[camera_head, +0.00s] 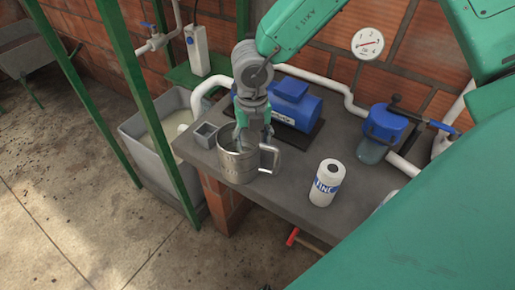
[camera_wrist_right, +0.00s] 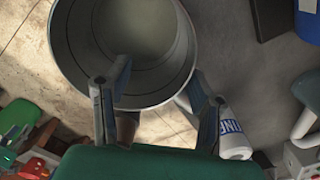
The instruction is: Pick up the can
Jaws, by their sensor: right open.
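A metal can with a side handle (camera_head: 238,163) stands upright near the left end of the dark worktop. My right gripper (camera_head: 241,138) points down at its rim from above, open, with nothing held. In the right wrist view the can (camera_wrist_right: 70,50) fills the upper left, its open mouth and pale inside showing. One finger of the right gripper (camera_wrist_right: 163,88) overlaps the can's near wall, the other sits to the right by the handle. I cannot tell whether either finger touches the can. My left gripper is not in view.
A white labelled bottle (camera_head: 326,183) stands to the can's right. A small grey square box (camera_head: 205,134) is close on its left. A blue motor (camera_head: 293,104) and a blue-topped filter (camera_head: 382,130) stand behind. Green posts (camera_head: 150,110) rise at the left.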

